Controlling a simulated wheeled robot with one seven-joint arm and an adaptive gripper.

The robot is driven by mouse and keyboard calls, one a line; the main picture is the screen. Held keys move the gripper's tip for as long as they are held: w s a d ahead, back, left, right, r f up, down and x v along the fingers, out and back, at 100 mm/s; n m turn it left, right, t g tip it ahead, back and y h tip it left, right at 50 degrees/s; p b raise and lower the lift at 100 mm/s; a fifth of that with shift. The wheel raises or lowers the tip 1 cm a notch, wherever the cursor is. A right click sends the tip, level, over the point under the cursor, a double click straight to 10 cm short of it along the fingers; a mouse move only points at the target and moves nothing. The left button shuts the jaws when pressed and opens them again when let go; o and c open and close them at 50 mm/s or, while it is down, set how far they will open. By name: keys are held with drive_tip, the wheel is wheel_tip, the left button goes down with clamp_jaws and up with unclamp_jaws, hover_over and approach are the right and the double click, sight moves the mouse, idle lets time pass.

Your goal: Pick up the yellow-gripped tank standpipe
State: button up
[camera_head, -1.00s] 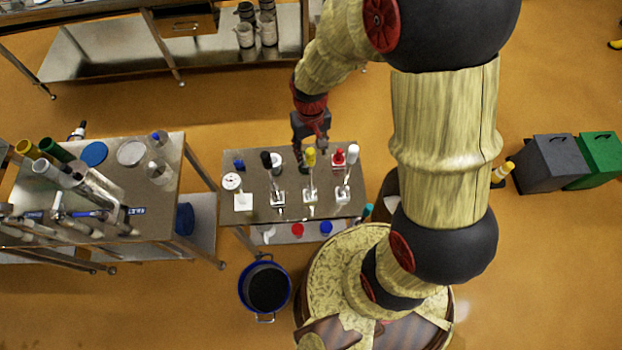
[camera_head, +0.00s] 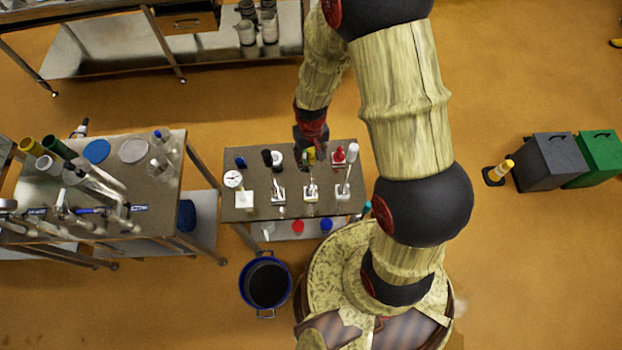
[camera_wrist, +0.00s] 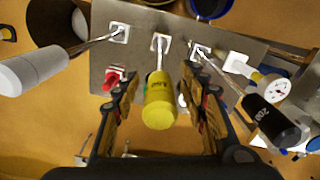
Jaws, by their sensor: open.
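The yellow-gripped tank standpipe (camera_wrist: 159,106) stands upright in a small white base on the small steel table, between a white-gripped and a black-gripped one. In the head view its yellow grip (camera_head: 310,156) shows just below my gripper (camera_head: 312,140). In the wrist view my gripper (camera_wrist: 163,92) is open, with one finger on each side of the yellow grip. No contact with the grip can be made out. The white-gripped standpipe (camera_wrist: 35,74) is at the left of the wrist view and the black-gripped one (camera_wrist: 270,118) at the right.
A red-topped item (camera_head: 338,154) and a round white dial (camera_head: 233,179) stand on the same small table (camera_head: 255,207). A crowded steel table (camera_head: 150,216) is to the left. A blue-rimmed bucket (camera_head: 266,284) is on the floor in front.

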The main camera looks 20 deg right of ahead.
drive_tip(key=shift+c, duration=0.3)
clamp_jaws()
idle(0.7)
